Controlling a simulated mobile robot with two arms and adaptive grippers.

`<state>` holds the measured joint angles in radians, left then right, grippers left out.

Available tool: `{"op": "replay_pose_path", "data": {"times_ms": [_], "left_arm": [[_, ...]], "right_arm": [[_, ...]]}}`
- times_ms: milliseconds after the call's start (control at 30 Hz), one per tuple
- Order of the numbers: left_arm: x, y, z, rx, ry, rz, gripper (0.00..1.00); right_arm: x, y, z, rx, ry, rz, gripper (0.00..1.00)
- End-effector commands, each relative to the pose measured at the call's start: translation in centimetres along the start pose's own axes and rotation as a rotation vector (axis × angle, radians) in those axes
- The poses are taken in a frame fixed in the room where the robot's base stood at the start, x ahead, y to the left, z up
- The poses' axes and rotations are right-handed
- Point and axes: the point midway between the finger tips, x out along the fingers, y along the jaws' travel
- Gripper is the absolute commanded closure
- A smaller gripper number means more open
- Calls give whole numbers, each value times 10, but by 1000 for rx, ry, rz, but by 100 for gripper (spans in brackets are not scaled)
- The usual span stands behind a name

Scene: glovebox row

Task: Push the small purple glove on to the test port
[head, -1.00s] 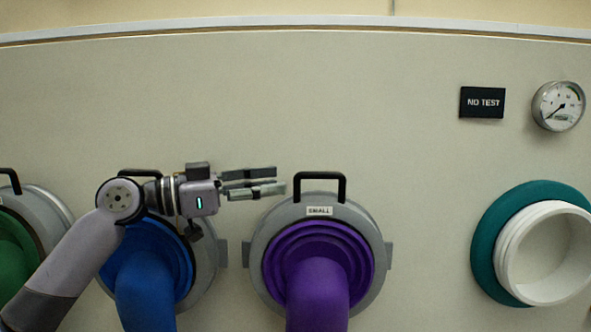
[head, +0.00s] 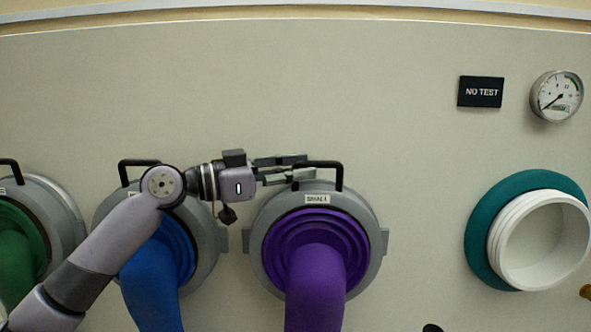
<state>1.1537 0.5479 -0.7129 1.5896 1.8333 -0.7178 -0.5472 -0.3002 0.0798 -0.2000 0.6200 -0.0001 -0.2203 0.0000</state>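The small purple glove (head: 318,270) hangs from a round grey ring (head: 371,215) on the wall, with a "SMALL" label and a black handle (head: 341,176) on top. The test port (head: 497,245) is a white ribbed round opening with a teal collar at the right, and it is bare. My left gripper (head: 311,167) reaches in from the left at the handle's left end. Its fingers are apart, one above the other, and overlap the handle's left post. I cannot tell whether they touch it. My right gripper does not show.
A blue glove (head: 152,275) and a green glove (head: 18,250) hang on rings at the left. A "NO TEST" sign (head: 481,92) and a round gauge (head: 556,96) are above the port. The wall between the purple glove and the port is clear.

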Motion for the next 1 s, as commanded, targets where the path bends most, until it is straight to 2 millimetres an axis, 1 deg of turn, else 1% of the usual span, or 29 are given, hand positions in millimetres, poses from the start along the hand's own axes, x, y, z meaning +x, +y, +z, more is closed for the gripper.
{"op": "replay_pose_path", "data": {"times_ms": [33, 267, 733, 767, 1000], "left_arm": [[-1, -2, -1, 0, 3, -5, 84], [-1, -3, -2, 0, 4, -7, 100], [-2, -4, -3, -1, 7, -10, 100], [-2, -4, -3, -1, 7, -10, 81], [-2, -4, -4, 0, 8, -11, 97]], "right_arm": [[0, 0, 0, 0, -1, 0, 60], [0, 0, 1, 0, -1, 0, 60], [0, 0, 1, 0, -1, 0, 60], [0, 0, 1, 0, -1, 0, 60], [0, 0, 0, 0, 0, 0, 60]]}}
